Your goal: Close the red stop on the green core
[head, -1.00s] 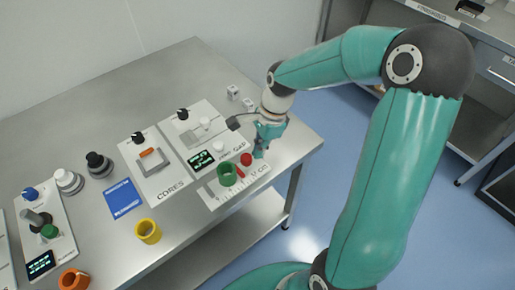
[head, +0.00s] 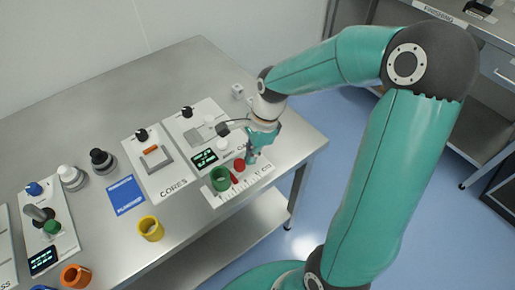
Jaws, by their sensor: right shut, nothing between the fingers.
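The green core (head: 220,179) is a hollow ring standing upright on the white ruler plate (head: 213,198) near the table's front right edge. The red stop shows as a round red knob (head: 239,165) with a small red bar (head: 234,178) beside the core's right side. From here I cannot tell whether bar and core touch. My right gripper (head: 250,160) points down just right of and behind the red knob, shut and empty. Whether it touches the knob is unclear. My left gripper is out of view.
A yellow core (head: 150,229) and an orange core (head: 75,277) stand along the table front. A blue card (head: 125,195) lies left of the white CORES panel (head: 172,180). A dark display (head: 204,158) is behind the green core.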

